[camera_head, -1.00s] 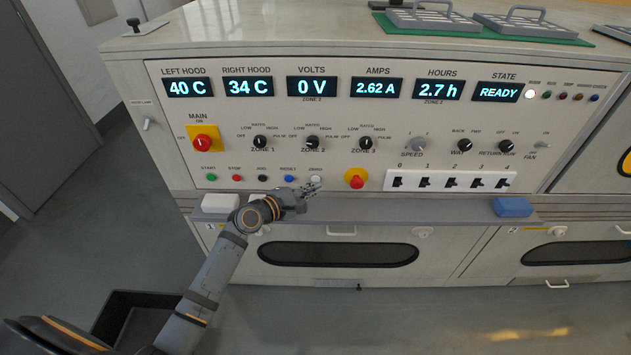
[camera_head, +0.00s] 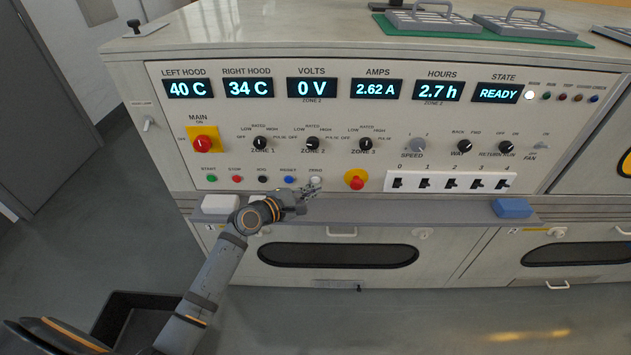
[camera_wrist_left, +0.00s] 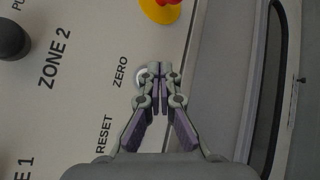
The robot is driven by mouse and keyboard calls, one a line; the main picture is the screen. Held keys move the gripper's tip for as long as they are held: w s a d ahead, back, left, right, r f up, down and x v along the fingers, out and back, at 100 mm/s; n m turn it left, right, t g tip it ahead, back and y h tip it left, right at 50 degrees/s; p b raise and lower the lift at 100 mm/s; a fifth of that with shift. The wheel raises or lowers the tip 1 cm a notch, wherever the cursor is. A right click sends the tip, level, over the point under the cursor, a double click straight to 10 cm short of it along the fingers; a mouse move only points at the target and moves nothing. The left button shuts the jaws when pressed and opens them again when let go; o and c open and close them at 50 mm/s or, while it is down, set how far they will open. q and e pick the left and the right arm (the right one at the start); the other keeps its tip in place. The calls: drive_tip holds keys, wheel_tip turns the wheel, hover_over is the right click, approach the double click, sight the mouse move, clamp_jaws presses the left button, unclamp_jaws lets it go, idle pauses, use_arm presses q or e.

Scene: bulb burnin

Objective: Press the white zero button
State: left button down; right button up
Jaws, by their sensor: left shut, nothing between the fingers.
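The white zero button (camera_head: 315,180) is at the right end of the row of small buttons low on the control panel, beside the red knob on yellow. My left gripper (camera_head: 314,188) is shut and empty, with its fingertips just at the button in the head view. In the left wrist view the button (camera_wrist_left: 141,76) shows as a pale disc next to the ZERO label, partly covered by the fingers of the shut gripper (camera_wrist_left: 160,68). I cannot tell whether the fingertips touch it. My right gripper is not in view.
The blue reset button (camera_head: 289,179) is just left of zero. A red stop knob on a yellow base (camera_head: 355,180) is close on the right. A ledge (camera_head: 400,208) runs below the panel, with a white block (camera_head: 220,203) and a blue block (camera_head: 512,207) on it.

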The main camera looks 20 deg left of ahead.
use_arm(q)
drive_tip(key=shift+w, duration=0.1)
drive_tip(key=shift+w+a, duration=0.15)
drive_tip(key=shift+w, duration=0.2)
drive_tip(key=shift+w+a, duration=0.1)
drive_tip(key=shift+w, duration=0.25)
idle(0.8)
idle(0.3)
drive_tip(key=shift+s+d+p, duration=0.25)
drive_tip(key=shift+s+p, duration=0.35)
drive_tip(key=shift+s, duration=0.2)
